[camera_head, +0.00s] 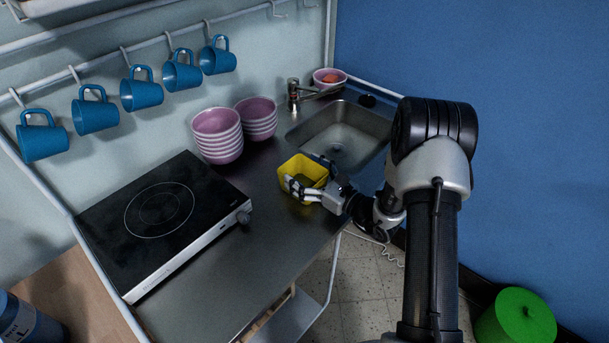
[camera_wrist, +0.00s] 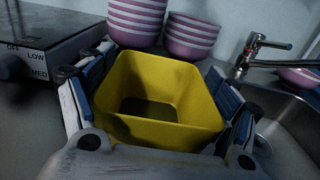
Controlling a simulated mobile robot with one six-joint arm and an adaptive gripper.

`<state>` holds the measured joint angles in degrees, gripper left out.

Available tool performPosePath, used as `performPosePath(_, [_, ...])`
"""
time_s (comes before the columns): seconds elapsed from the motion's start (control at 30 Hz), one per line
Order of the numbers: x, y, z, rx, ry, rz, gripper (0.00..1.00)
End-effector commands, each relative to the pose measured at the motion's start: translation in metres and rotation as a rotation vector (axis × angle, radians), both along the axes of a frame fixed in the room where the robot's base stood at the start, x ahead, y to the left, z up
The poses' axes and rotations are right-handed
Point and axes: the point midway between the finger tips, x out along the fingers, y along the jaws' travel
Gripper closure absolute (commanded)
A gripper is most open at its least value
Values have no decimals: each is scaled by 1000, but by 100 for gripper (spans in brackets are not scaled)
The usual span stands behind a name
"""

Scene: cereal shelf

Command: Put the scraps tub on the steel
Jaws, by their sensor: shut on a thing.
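The yellow scraps tub (camera_head: 296,168) is upright at the steel worktop (camera_head: 235,265), between the hotplate and the sink. In the wrist view the tub (camera_wrist: 160,132) is open-topped and looks empty, with a shadowed inside. My gripper (camera_head: 311,182) is shut on the tub, with one finger on each side of it in the wrist view (camera_wrist: 158,78). The tub's underside is hidden, so I cannot tell whether it touches the steel or hangs just above it.
A black hotplate (camera_head: 160,212) is on the left. Stacked pink bowls (camera_head: 217,136) stand behind the tub. The sink (camera_head: 340,138) with its tap (camera_head: 293,95) is to the right, with a pink bowl (camera_head: 329,80) beyond. Blue mugs (camera_head: 141,93) hang above. Front steel is clear.

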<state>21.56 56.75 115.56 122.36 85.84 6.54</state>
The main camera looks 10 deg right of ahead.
Motion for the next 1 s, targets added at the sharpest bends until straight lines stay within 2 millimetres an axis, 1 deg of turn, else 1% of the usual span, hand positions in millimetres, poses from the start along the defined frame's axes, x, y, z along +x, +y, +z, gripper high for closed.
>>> performPosePath(0.2, [0,0,1,0,-3,0,44])
performPosePath(0.33, [0,0,-3,0,-2,0,44])
performPosePath(0.37, [0,0,-3,0,-2,0,18])
performPosePath(0.63, [0,0,-2,0,-1,0,0])
performPosePath(1.0, [0,0,-2,0,-1,0,0])
